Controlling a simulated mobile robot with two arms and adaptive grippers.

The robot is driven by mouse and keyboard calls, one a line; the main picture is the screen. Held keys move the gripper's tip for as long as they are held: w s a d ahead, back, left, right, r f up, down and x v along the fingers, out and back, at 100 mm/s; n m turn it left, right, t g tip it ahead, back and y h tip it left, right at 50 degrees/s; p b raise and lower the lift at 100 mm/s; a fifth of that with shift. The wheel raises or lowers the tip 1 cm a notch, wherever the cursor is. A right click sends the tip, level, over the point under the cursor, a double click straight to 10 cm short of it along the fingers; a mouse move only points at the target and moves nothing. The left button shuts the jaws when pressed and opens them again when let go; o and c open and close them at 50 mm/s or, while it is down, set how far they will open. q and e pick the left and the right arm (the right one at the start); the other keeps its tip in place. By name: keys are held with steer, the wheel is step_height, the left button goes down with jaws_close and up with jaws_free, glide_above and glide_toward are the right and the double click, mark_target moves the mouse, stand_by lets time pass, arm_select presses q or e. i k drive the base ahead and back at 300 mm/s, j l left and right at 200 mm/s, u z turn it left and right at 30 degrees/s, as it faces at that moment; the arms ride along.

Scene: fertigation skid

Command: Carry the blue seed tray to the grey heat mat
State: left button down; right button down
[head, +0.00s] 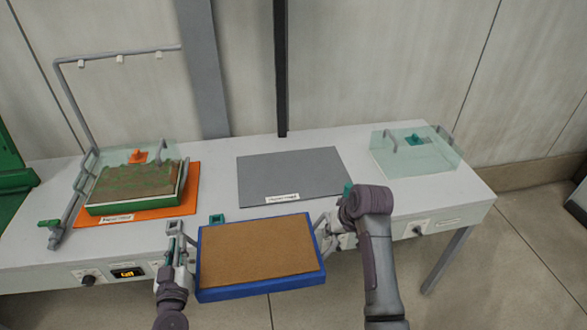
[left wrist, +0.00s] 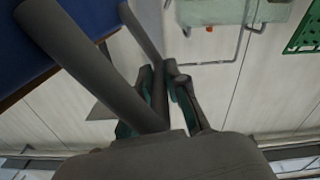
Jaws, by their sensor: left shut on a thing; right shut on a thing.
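The blue seed tray (head: 262,289), filled with brown soil, is held in front of the bench's front edge, roughly level. My left gripper (head: 180,243) is shut on the handle at its left side. In the left wrist view the fingers (left wrist: 166,85) close around a grey handle bar, and part of the blue tray (left wrist: 85,20) shows at upper left. My right gripper (head: 332,228) is at the tray's right side, shut on its handle; the forearm partly hides it. The grey heat mat (head: 290,173) lies flat and bare on the bench behind the tray.
A clear cover (head: 420,165) stands on the bench at right. A dark post (head: 281,70) rises behind the heat mat.

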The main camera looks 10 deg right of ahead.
mark_target(292, 174)
steer(key=i+l, duration=0.25)
steer(key=i, duration=0.2)
steer(key=i+l, duration=0.25)
steer(key=i, duration=0.2)
steer(key=i+l, duration=0.25)
steer(key=i, duration=0.15)
